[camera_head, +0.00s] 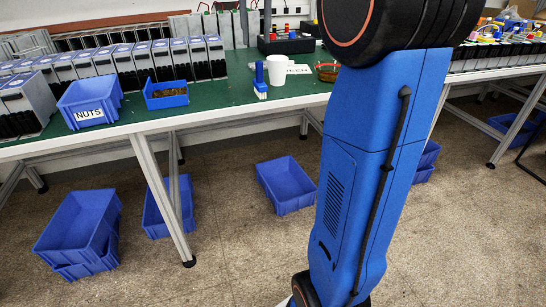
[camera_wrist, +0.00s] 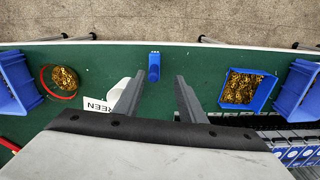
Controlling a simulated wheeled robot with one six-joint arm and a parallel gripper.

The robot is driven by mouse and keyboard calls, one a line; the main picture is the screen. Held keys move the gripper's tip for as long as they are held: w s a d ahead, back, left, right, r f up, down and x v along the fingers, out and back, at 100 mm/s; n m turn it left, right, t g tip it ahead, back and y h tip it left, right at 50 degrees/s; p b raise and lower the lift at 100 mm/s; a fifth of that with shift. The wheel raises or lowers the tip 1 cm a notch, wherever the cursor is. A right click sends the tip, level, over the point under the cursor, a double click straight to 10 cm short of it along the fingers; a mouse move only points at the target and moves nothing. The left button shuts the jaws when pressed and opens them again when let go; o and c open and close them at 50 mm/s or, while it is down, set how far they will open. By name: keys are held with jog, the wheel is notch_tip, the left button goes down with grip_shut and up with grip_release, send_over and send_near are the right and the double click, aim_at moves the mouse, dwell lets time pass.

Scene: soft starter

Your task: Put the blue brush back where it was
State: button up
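I cannot tell the height of the gripper above the table. My gripper does not show in the head view, where my blue arm fills the right of the middle.
A white cup (camera_head: 277,68) and a sign (camera_head: 299,70) stand close to the brush. A blue bin of brass parts (camera_head: 166,95) and a NUTS bin (camera_head: 90,102) stand left. A round red-rimmed dish (camera_wrist: 60,82) holds brass parts. Blue crates (camera_head: 285,185) lie on the floor.

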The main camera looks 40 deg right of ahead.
jog(key=s+a+f+n+t, duration=0.1)
jog(key=s+a+f, duration=0.3)
jog(key=s+f, duration=0.5)
jog(key=s+a+f+n+t, duration=0.2)
jog(key=s+a+f, duration=0.3)
jog(key=s+f, duration=0.4)
jog(key=s+a+f+n+t, duration=0.1)
jog(key=s+a+f, duration=0.3)
jog(key=s+f, duration=0.6)
jog(key=shift+a+f+n, duration=0.3)
jog(key=shift+a+f, duration=0.05)
jog(key=shift+f, duration=0.1)
